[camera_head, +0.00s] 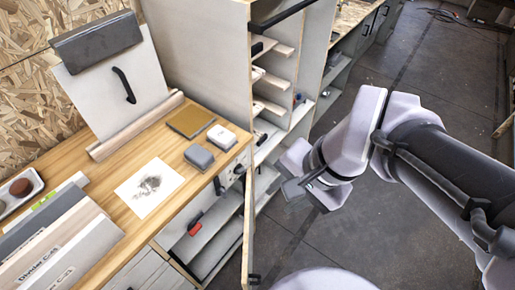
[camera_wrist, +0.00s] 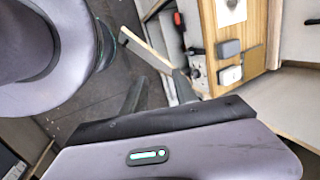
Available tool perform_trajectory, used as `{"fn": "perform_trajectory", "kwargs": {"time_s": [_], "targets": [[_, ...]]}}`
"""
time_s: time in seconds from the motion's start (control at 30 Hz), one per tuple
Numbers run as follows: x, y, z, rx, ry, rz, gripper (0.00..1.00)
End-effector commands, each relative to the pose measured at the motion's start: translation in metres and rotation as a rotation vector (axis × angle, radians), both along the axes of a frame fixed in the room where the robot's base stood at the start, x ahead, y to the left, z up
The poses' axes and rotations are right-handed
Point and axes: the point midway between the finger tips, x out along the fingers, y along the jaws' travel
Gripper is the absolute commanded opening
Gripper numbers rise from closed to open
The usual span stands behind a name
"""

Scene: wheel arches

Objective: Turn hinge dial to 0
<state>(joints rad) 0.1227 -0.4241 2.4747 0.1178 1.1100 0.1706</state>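A pale panel with small dark round knobs (camera_head: 237,172) is on the workbench front, below the grey and white boxes. It also shows in the wrist view (camera_wrist: 196,68), just beyond my fingers. I cannot tell which knob is the hinge dial, and no dial marking is readable. My gripper (camera_head: 296,187) is to the right of the panel, in the air over the floor, apart from it. In the wrist view my gripper (camera_wrist: 160,86) has its two dark fingers spread with nothing between them.
An open cabinet door (camera_head: 249,215) stands edge-on between the panel and my gripper. The wooden worktop (camera_head: 120,170) holds a grey box (camera_head: 199,157), a white box (camera_head: 222,137) and a printed sheet (camera_head: 150,187). Shelves (camera_head: 275,105) stand behind. The dark floor (camera_head: 330,240) is clear.

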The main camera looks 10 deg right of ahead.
Motion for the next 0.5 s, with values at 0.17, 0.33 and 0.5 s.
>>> {"fn": "perform_trajectory", "kwargs": {"time_s": [0.17,0.33,0.5], "targets": [[0.012,0.006,-0.021,0.169,0.25,-0.23,0.35],[0.031,0.012,-0.046,0.376,0.563,-0.531,0.35],[0.071,0.008,-0.089,0.7,1.061,-1.004,0.35]]}}
